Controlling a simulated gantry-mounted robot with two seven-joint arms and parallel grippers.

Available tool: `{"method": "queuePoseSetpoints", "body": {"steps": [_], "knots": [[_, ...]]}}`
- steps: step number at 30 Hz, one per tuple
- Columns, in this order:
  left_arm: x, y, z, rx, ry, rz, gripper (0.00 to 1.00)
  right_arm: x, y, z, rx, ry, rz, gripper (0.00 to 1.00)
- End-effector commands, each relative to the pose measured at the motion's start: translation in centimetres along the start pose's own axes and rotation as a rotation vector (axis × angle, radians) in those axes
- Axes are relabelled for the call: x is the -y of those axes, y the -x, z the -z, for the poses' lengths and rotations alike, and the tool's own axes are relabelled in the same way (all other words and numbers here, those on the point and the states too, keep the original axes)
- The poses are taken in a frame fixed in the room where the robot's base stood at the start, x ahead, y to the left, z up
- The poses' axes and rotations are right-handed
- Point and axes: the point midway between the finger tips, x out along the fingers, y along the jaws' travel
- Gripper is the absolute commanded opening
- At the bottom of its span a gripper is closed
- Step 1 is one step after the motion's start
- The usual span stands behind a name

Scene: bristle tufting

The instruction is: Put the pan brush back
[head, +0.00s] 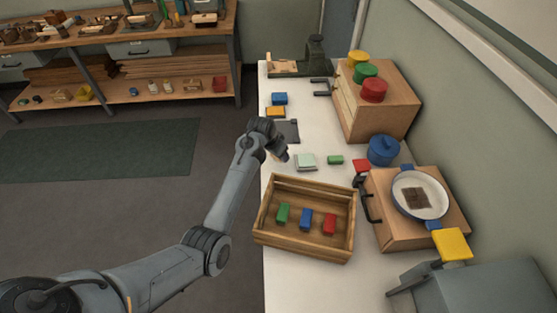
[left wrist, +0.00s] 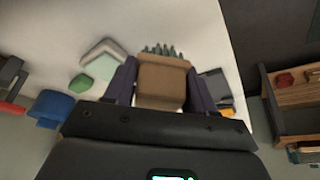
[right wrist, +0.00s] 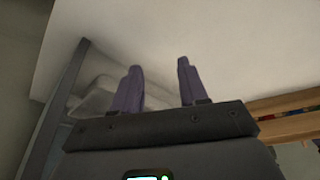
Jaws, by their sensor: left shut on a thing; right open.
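My left gripper (head: 283,156) is above the white table, beside a dark grey plate (head: 290,131). In the left wrist view (left wrist: 160,82) its fingers are shut on a brown brush block (left wrist: 162,82) with dark green bristles at its far end. The brush is not clearly visible in the head view. A white pan (head: 436,208) with blue handles sits on a wooden box at the right, with a dark brown square patch (head: 417,197) inside. My right gripper (right wrist: 158,88) is open and empty; I cannot make it out in the head view.
A wooden crate (head: 304,253) holds green, blue and red blocks. A pale green-topped pad (head: 306,161), a green block (head: 335,160) and a blue pot (head: 383,149) stand behind it. A wooden cabinet (head: 376,105) bears three coloured round pieces. A green machine (head: 316,56) stands at the far end.

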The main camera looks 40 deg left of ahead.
Motion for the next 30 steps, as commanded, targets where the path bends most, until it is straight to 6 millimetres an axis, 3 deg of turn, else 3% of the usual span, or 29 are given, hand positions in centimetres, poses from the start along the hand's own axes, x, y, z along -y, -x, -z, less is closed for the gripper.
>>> {"method": "queuePoseSetpoints", "body": {"steps": [9, 21, 22, 27, 30], "knots": [[0.0, -3.1, -1.4, 0.001, 0.001, -0.001, 0.31, -0.1, -0.8, -0.3, 0.0, 0.006, -0.005, 0.43], [0.0, -3.4, -1.5, 0.002, 0.001, -0.001, 0.31, -0.2, -0.7, -0.2, 0.0, 0.008, -0.007, 0.43], [0.0, -3.5, -1.5, 0.002, 0.001, -0.001, 0.56, -0.2, -0.7, -0.2, 0.0, 0.008, -0.007, 0.43], [0.0, -3.5, -1.5, 0.002, 0.001, -0.001, 0.8, -0.1, -0.7, -0.2, 0.0, 0.006, -0.005, 0.43], [0.0, -3.5, -1.5, 0.002, 0.001, -0.001, 0.8, -0.1, -0.7, -0.2, -0.001, 0.004, -0.004, 0.43]]}}
